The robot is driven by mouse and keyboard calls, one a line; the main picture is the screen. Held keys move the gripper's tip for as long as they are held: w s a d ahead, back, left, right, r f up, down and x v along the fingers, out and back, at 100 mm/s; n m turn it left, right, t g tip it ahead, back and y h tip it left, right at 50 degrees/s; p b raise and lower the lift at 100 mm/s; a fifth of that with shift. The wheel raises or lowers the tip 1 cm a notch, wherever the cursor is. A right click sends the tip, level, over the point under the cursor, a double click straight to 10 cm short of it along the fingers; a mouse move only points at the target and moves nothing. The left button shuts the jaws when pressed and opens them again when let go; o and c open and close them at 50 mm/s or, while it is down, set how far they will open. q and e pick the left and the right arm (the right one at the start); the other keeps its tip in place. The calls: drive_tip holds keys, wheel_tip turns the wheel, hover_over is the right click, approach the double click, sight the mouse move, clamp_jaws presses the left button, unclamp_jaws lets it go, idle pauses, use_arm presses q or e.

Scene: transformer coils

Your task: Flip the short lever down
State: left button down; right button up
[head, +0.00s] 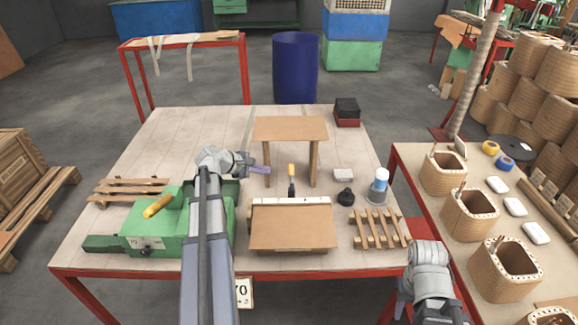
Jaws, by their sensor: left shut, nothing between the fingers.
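A small upright lever (291,178) with a yellow-orange grip and dark lower part stands just behind the brown board (292,228). A thicker yellow handle (158,207) sticks out, tilted, from the green machine (150,236) on the left. I cannot tell for certain which of them is the short lever. My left gripper (264,170) is shut and empty, pointing right, a little left of the upright lever and apart from it. My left arm hides part of the green machine's right side. My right gripper (403,305) hangs low at the table's front right; its fingers are mostly hidden.
A small wooden stand (290,129) rises behind the upright lever. A bottle (378,187), a black knob-like object (346,197) and a slatted rack (379,228) sit to the right. The side table (408,172) holds several coils. The back left of the main table is clear.

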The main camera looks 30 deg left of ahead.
sight(291, 178)
use_arm(q)
drive_tip(key=shift+a+r, duration=0.15)
drive_tip(key=b+x, duration=0.6)
drive_tip(key=x, duration=0.4)
drive_tip(key=shift+s+d+r+p, duration=0.4)
drive_tip(key=shift+d+r+p, duration=0.1)
drive_tip(key=shift+r+p, duration=0.3)
drive_tip(key=shift+s+d+r+p, duration=0.45)
drive_tip(key=shift+d+r+p, duration=0.05)
drive_tip(key=shift+r+p, duration=0.3)
drive_tip(key=shift+s+d, duration=0.1)
